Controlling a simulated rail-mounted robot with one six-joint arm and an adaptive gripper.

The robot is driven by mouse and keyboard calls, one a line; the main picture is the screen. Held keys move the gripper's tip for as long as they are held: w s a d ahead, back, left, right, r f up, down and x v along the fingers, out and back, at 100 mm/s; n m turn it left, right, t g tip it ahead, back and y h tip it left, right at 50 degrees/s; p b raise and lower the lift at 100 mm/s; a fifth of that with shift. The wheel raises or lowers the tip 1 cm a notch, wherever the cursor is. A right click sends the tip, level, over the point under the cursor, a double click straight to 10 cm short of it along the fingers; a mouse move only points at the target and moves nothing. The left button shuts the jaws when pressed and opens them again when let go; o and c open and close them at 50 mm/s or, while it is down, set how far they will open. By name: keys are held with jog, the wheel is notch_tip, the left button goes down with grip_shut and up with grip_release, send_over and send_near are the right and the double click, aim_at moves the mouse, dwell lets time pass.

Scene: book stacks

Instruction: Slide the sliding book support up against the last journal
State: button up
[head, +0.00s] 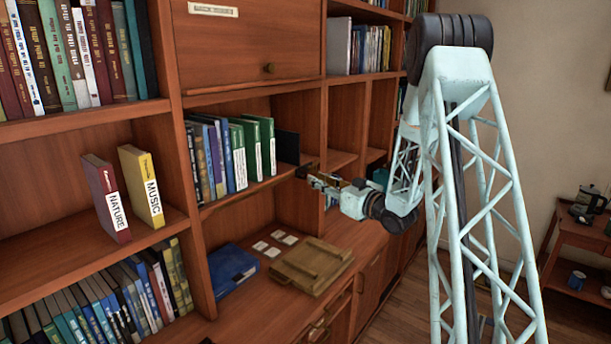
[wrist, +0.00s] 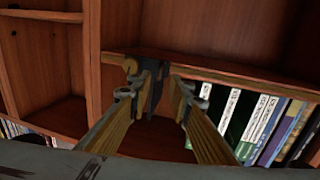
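The sliding book support (head: 287,146) is a dark upright plate on the middle shelf, just right of the row of journals. The last journal (head: 266,147) is green with a white label, at the right end of that row; a gap shows between it and the support. My gripper (head: 303,173) is at the shelf's front edge, by the support. In the wrist view my gripper (wrist: 161,86) has its two fingers apart, with the dark support (wrist: 155,92) between the tips. A narrow gap seems to show beside the right finger; contact is unclear. The journals (wrist: 250,122) stand to the right there.
Upright dividers (head: 325,120) and empty compartments lie right of the support. Below are a wooden box (head: 312,266), a blue book (head: 231,268) and several white cards (head: 270,246) on the ledge. Red and yellow books (head: 107,197) stand at left.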

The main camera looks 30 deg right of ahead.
aim_at(306, 172)
jog(key=shift+x, duration=3.55)
jog(key=shift+c, duration=0.7)
grip_shut()
